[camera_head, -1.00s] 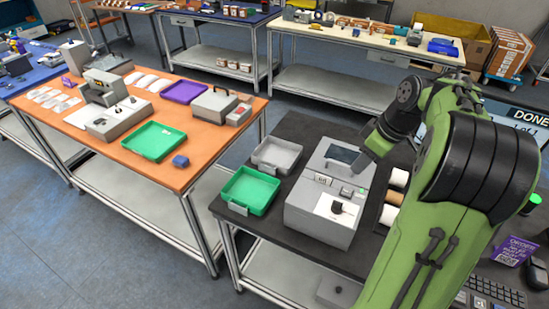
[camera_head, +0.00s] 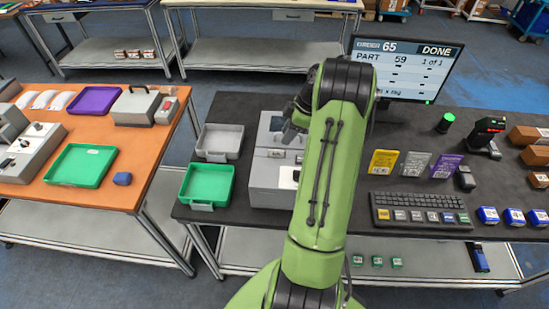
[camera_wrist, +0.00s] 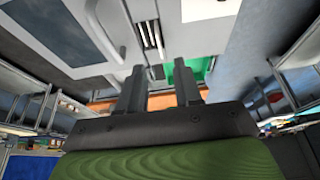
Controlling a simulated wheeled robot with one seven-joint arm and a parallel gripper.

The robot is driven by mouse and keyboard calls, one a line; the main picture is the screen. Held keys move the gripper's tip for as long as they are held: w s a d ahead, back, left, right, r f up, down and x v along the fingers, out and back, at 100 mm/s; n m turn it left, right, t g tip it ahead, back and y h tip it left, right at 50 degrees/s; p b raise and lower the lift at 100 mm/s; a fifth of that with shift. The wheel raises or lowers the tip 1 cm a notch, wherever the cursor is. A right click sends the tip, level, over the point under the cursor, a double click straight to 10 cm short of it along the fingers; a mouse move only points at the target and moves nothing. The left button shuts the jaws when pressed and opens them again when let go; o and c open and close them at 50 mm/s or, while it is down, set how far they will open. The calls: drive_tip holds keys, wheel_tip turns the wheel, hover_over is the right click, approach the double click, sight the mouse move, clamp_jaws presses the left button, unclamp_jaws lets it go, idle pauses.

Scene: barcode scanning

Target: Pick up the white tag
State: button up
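In the head view, a small pale mark that may be this tag (camera_head: 276,153) shows on the front of the grey machine (camera_head: 265,186). My gripper (camera_wrist: 160,84) is open in the wrist view, its two dark fingers apart with nothing between them. The tag lies beyond the fingertips, not touching them. In the head view, my arm hides part of the machine and most of my gripper.
A green tray (camera_head: 207,184) and a grey tray (camera_head: 220,141) stand left of the machine. A monitor (camera_head: 408,67) stands behind on the right. A keyboard (camera_head: 420,210), cards and a scanner (camera_head: 486,135) occupy the dark table's right side. An orange table (camera_head: 130,183) stands at left.

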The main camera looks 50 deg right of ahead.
sight(276, 157)
drive_tip(key=p+x, duration=0.1)
drive_tip(key=x, duration=0.6)
drive_tip(key=shift+w+f, duration=0.25)
drive_tip(key=shift+f, duration=0.1)
clamp_jaws()
drive_tip(key=shift+s, duration=0.1)
